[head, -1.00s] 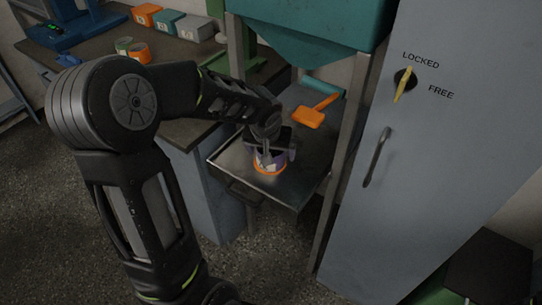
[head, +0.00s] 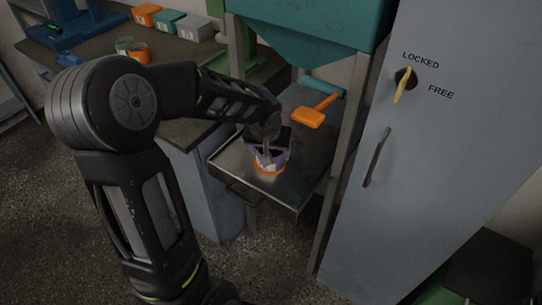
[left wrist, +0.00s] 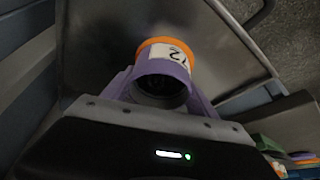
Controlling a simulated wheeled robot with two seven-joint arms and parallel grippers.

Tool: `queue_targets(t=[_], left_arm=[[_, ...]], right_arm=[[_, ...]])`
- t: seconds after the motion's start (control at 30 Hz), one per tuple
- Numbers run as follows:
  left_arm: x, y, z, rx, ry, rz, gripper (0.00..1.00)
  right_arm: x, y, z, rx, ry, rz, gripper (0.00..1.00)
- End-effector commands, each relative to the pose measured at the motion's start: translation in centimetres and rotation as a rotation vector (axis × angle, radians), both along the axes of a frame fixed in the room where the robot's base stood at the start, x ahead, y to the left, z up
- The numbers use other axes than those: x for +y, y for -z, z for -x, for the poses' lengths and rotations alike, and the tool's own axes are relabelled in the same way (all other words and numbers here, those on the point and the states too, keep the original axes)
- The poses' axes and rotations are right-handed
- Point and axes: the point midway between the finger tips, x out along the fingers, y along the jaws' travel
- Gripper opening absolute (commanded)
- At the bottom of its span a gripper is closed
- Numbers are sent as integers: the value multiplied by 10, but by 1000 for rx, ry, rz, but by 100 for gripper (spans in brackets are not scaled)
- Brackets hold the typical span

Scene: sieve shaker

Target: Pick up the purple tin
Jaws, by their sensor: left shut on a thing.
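The purple tin (head: 270,163) has an orange band at its base and a white label. It is on or just above the metal tray (head: 300,190) under the teal hopper; I cannot tell if it touches the tray. My left gripper (head: 268,150) reaches down over the tin and is shut on it, hiding part of its upper side. In the left wrist view the tin (left wrist: 165,66) sits between the gripper fingers (left wrist: 160,88), its dark open mouth toward the camera and a "2" on the label. My right gripper is not in view.
The grey cabinet (head: 430,150) with a yellow knob (head: 402,90) stands to the right. A bench (head: 175,75) at left holds small cans (head: 138,52) and colored boxes (head: 170,22). A frame post (head: 345,150) stands right of the tray.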

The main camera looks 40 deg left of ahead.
Motion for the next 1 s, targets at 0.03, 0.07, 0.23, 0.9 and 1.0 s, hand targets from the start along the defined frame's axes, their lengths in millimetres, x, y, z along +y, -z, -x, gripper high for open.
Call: queue_targets(t=[0.03, 0.07, 0.23, 0.9, 1.0], left_arm=[[0, 0, 0, 0, 0, 0, 28], [0, 0, 0, 0, 0, 0, 26], [0, 0, 0, -1, 0, 0, 14], [1, -58, -1, -6, -1, -2, 14], [0, -81, -1, -6, 0, -2, 14]], right_arm=[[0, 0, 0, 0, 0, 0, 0], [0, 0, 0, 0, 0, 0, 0], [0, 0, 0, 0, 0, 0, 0], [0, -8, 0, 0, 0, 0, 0], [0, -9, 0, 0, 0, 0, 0]])
